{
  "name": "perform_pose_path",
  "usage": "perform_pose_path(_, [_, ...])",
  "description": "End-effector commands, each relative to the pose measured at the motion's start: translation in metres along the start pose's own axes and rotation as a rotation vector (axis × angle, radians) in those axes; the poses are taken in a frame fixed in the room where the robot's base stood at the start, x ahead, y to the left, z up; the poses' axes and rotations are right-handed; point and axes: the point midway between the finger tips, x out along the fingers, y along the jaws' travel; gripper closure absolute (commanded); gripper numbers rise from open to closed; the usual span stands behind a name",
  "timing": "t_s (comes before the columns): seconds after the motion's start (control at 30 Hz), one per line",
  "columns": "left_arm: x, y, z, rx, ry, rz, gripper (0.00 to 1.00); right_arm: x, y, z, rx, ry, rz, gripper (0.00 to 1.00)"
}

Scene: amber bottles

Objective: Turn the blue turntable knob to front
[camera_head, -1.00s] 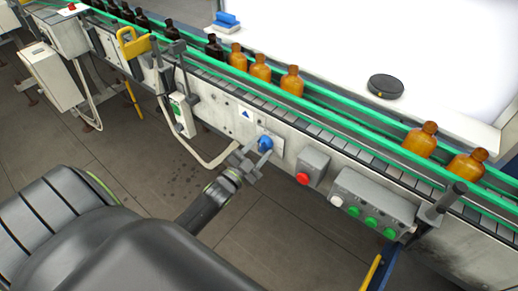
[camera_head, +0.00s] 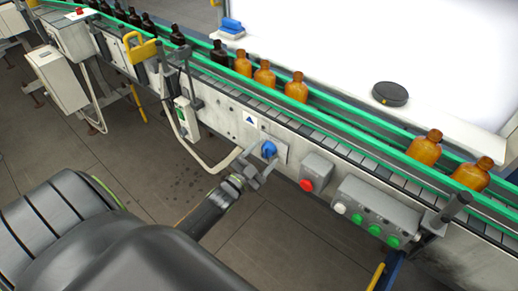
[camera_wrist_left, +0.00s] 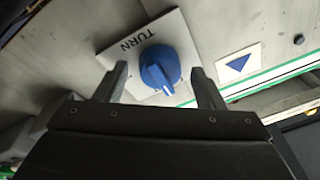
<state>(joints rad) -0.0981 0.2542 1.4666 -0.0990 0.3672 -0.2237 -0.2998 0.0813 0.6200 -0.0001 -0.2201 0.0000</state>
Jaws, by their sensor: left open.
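The blue knob (camera_head: 268,149) sits on a pale plate on the conveyor's side panel. In the left wrist view the knob (camera_wrist_left: 160,68) shows a white pointer mark on its lower edge, beside the word TURN on its plate (camera_wrist_left: 134,46). My left gripper (camera_head: 256,165) is in front of the knob. In the left wrist view its two fingers (camera_wrist_left: 160,82) are open, one on each side of the knob, with gaps visible on both sides. It holds nothing. My right gripper is not in view.
A red button (camera_head: 306,185) on a grey box is right of the knob. A grey control box (camera_head: 375,205) with white and green buttons is farther right. Amber bottles (camera_head: 296,88) stand on the conveyor above. A blue triangle label (camera_head: 250,118) is left of the knob.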

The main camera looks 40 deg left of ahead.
Motion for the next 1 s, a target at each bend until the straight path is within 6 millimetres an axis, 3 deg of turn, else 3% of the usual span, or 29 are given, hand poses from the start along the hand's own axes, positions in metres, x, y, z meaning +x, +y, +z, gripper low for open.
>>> perform_pose_path(0.17, [-0.013,0.001,0.002,0.001,-0.002,0.001,0.37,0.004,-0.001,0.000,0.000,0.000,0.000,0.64])
perform_pose_path(0.7, [-0.125,0.002,0.003,0.001,-0.003,0.002,0.37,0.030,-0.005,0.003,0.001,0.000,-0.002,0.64])
perform_pose_path(1.0, [-0.167,0.001,0.001,0.000,0.000,0.000,0.37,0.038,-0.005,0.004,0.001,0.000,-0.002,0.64])
